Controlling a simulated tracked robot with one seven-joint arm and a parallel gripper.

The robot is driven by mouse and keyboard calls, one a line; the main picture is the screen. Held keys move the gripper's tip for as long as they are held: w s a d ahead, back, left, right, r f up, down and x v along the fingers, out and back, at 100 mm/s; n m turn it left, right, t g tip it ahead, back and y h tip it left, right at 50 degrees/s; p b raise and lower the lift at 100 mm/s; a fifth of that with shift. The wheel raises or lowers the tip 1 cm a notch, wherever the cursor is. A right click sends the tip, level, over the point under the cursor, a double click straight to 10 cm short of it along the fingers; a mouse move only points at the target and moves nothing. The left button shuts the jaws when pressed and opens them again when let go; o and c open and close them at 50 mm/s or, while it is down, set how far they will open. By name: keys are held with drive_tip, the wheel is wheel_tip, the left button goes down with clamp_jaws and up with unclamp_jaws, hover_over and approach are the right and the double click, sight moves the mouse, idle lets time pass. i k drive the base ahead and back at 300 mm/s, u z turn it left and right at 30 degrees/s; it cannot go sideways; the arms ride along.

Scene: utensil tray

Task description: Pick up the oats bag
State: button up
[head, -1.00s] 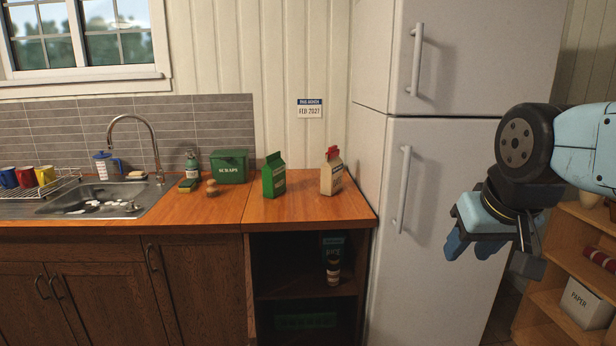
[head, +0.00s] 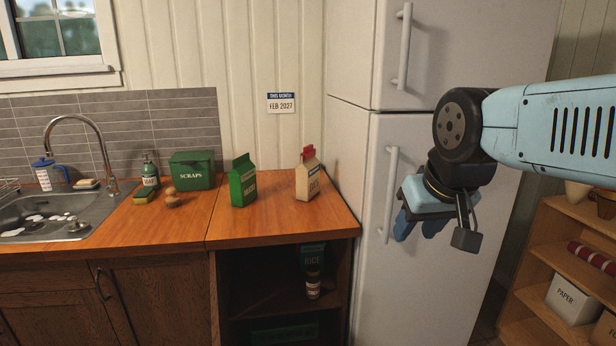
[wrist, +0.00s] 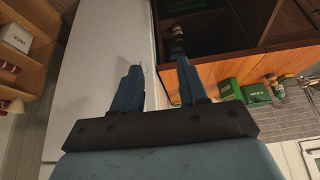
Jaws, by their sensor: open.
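A beige bag with a red top (head: 308,178) stands upright on the right end of the wooden counter, near the fridge. A green bag (head: 243,183) stands upright to its left. The lettering on both bags is too small to read surely, so I cannot confirm which is the oats bag. My gripper (head: 432,232) is open and empty, in front of the fridge and to the right of both bags, touching neither. In the wrist view its two blue fingers (wrist: 157,75) are spread apart with nothing between them.
A green SCRAPS box (head: 192,172), a soap bottle (head: 150,170) and eggs (head: 171,198) stand left of the bags. The fridge (head: 358,160) bounds the counter's right side. Open shelves below hold a RICE package (head: 313,255) and a jar (head: 313,285). The front counter is clear.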

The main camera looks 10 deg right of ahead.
sight(308, 172)
drive_tip(key=z, duration=0.4)
drive_tip(key=i, duration=1.25)
